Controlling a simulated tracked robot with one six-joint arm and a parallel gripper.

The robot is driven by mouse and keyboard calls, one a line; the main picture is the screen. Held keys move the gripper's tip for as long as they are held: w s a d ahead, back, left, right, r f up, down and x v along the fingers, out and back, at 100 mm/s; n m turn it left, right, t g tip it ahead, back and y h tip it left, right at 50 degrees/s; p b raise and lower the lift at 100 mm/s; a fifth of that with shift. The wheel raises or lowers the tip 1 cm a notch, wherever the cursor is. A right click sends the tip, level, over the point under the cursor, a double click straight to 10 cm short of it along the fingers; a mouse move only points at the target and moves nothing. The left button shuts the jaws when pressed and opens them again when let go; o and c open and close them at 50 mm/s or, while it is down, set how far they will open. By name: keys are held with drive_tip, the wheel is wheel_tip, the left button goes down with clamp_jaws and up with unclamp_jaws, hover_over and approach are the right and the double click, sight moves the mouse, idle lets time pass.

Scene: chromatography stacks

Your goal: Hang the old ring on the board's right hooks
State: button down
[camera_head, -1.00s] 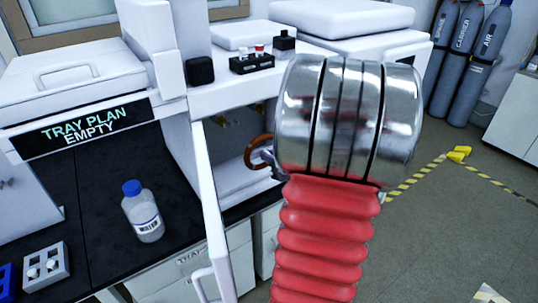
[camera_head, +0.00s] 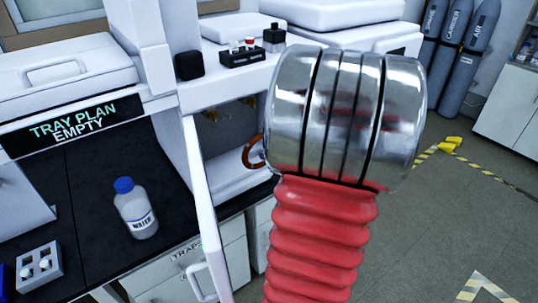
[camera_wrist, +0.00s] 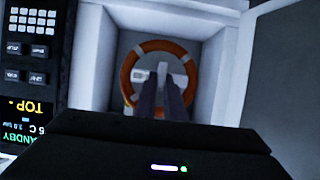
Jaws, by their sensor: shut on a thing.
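The old ring is an orange-brown hoop with a pale bar across its middle. In the wrist view the ring (camera_wrist: 181,51) is seen face-on, framed by a white, box-like compartment (camera_wrist: 98,60). My gripper's two dark fingers (camera_wrist: 161,82) are close together and shut on the ring at its central bar. In the head view only the left part of the ring (camera_head: 249,152) shows, in front of the open compartment; my arm hides the rest and the gripper. I cannot tell how far inside the ring is. No board with hooks is in view.
An open white door (camera_head: 203,190) stands left of the compartment. A water bottle (camera_head: 135,210) and a white rack (camera_head: 40,266) stand on the black bench. Brass fittings (camera_head: 249,102) show inside the compartment. Gas cylinders (camera_head: 455,45) stand back right. Floor at right is mostly clear.

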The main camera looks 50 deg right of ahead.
drive_tip(key=s+a, duration=0.2)
drive_tip(key=s, duration=0.6)
drive_tip(key=s+a, duration=0.3)
drive_tip(key=s, duration=0.5)
idle(0.8)
